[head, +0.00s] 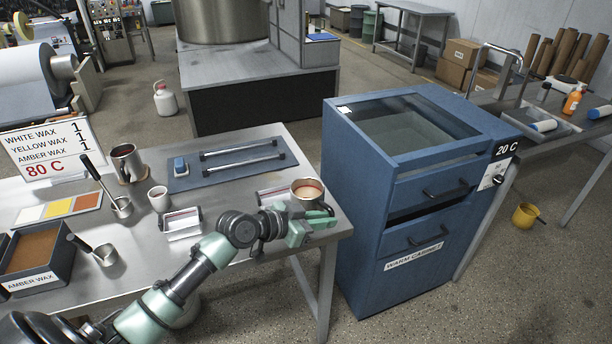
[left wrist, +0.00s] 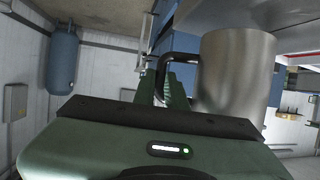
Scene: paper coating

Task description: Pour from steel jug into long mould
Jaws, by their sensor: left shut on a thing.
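My left gripper (head: 305,228) is shut on the handle of a steel jug (head: 308,187), over the right end of the steel table. The jug is about upright, with pale orange-pink liquid inside. In the left wrist view the jug's plain metal wall (left wrist: 236,70) and dark handle (left wrist: 178,64) show, the handle between the fingers (left wrist: 178,85). A long frame with two parallel metal bars (head: 242,149) lies on a blue-grey mat (head: 187,183), left of and behind the jug; it looks like the long mould. My right gripper is not in view.
Another steel jug (head: 127,163), a white cup (head: 158,198), ladles (head: 121,207) and small metal-and-white holders (head: 182,222) stand on the table (head: 225,268). An amber wax box (head: 38,262) is at left. A blue warm cabinet (head: 350,210) stands close right of the table, past a narrow gap.

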